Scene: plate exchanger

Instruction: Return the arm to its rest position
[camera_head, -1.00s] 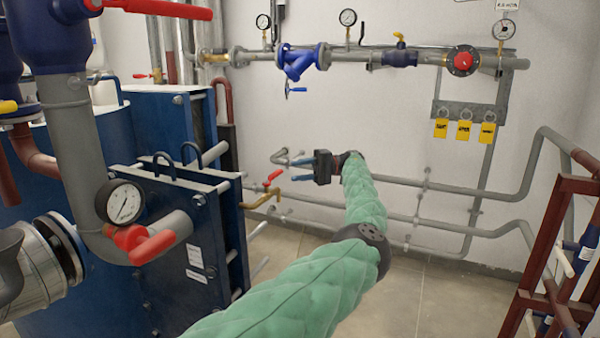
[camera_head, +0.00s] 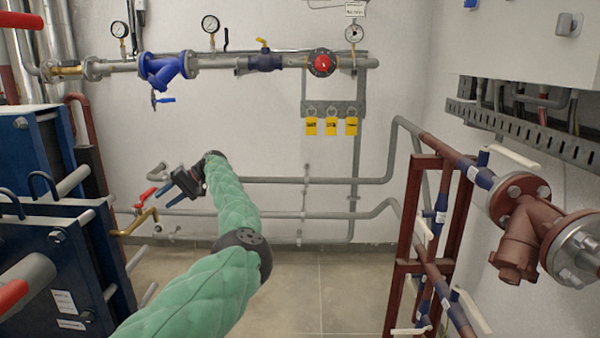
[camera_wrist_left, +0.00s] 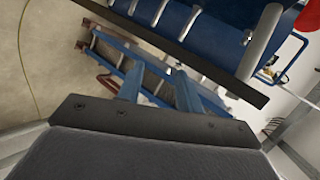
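My left arm, in a quilted green cover (camera_head: 230,205), reaches forward from the bottom left of the head view. Its dark left gripper (camera_head: 162,197) is held in the air in front of the back wall, tilted with its fingers pointing left and slightly down. The wrist view shows its two blue-grey fingers (camera_wrist_left: 160,88) standing apart with nothing between them, so it is open and empty. My right gripper is in neither view.
Blue plate exchangers (camera_head: 45,255) stand at the left, near a brass-coloured pipe (camera_head: 138,223). Grey pipes (camera_head: 290,214) run low along the wall. A red-brown frame (camera_head: 398,290) and flanged valve (camera_head: 520,230) are at the right. The middle floor (camera_head: 310,290) is clear.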

